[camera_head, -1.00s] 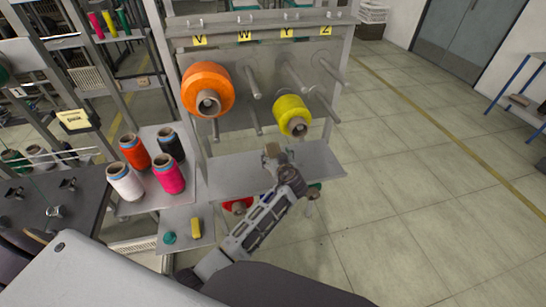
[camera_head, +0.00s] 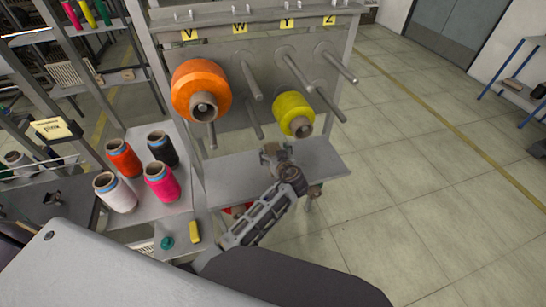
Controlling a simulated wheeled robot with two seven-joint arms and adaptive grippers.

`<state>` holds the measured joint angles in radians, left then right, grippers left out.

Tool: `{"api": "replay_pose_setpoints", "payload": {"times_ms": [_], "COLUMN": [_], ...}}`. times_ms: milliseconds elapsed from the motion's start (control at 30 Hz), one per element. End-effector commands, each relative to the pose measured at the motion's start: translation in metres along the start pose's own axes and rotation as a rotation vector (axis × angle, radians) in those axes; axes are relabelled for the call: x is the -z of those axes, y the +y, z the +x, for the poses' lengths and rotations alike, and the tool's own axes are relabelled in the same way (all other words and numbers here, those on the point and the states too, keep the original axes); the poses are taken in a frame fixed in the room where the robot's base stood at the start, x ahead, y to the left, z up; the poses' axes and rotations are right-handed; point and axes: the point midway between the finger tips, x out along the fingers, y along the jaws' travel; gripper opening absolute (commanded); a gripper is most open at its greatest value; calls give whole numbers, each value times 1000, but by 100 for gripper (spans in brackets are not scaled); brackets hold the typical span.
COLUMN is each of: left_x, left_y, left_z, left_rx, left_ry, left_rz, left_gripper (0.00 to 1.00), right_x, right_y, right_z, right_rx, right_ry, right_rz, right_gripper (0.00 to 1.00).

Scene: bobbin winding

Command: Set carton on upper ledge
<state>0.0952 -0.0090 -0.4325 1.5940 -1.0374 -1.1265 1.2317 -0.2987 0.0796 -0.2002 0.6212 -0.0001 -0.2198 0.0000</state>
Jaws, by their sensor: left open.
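I cannot make out a carton in this view. A grey ledge (camera_head: 228,174) juts out from the lower front of the peg rack, and its top looks bare apart from my arm in front of it. My left gripper (camera_head: 272,150) is open and empty, in front of the rack over the ledge area, below and left of the yellow spool (camera_head: 294,115). My arm covers part of the ledge and what lies under it. My right gripper does not show.
An orange spool (camera_head: 201,91) and bare pegs (camera_head: 297,73) stick out from the rack. Several thread cones, one pink (camera_head: 162,182), stand on a side shelf at left. A yellow item (camera_head: 194,232) and a teal one (camera_head: 167,243) lie lower.

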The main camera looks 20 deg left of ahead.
Motion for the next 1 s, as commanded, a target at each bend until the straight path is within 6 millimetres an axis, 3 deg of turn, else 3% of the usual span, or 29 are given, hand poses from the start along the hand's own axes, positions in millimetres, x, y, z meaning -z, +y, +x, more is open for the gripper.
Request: {"api": "replay_pose_setpoints", "payload": {"times_ms": [433, 833, 1000], "left_x": [0, 0, 1], "left_y": [0, 0, 0], "left_z": [0, 0, 0], "left_rx": [0, 0, -1], "left_ry": [0, 0, 1], "left_rz": [0, 0, 0], "left_gripper": [79, 27, 27], "right_x": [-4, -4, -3], "right_y": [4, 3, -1], "right_z": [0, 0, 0], "right_rx": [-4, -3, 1], "right_ry": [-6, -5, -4], "right_rz": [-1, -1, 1], "right_gripper": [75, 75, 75]}}
